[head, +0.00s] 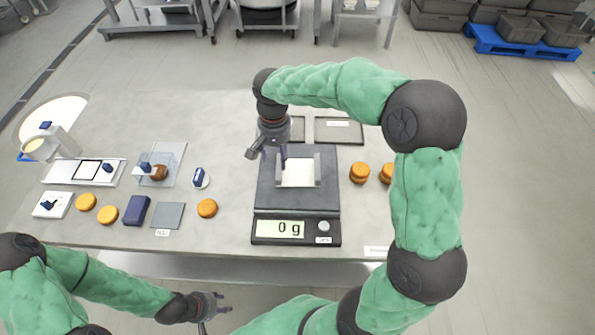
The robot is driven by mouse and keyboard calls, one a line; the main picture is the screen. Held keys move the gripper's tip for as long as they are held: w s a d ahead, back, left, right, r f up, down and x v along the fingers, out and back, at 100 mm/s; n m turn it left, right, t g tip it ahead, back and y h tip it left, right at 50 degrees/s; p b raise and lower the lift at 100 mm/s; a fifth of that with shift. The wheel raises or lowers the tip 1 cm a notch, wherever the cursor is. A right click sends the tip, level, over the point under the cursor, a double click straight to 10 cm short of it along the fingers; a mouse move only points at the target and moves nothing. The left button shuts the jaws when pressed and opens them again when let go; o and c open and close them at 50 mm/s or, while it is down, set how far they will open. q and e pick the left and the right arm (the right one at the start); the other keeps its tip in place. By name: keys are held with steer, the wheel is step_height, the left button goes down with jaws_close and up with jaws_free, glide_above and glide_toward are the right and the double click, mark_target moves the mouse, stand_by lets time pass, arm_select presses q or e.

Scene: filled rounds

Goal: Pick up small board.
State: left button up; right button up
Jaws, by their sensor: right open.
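A pale, flat square piece (297,173), which may be the small board, lies on the scale (267,205) between two upright grey side pieces. The scale's display reads 0 g. My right gripper (268,160) is open and empty, pointing down above the scale's left rear part, just left of the pale piece. Whether it touches anything there is hard to tell. A grey flat square (169,215) lies further left on the table. My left gripper (213,313) is low at the table's front side, away from the objects; its fingers look apart and empty.
Orange rounds (207,208) stand left of the scale, and more stacked rounds (359,173) stand right of it. A dark blue block (137,210), a clear box (158,172) and a white tray (60,172) are at left. Dark flat trays (339,131) lie behind the scale.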

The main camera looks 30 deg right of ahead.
mark_target(298, 170)
steer(key=f, duration=0.1)
steer(key=f+b, duration=0.1)
steer(key=f, duration=0.2)
steer(key=shift+s+d+f+b, duration=0.15)
steer(key=shift+d+f+b, duration=0.1)
steer(key=shift+d+b, duration=0.15)
steer(key=shift+f, duration=0.45)
steer(key=shift+c, duration=0.3)
jaws_close()
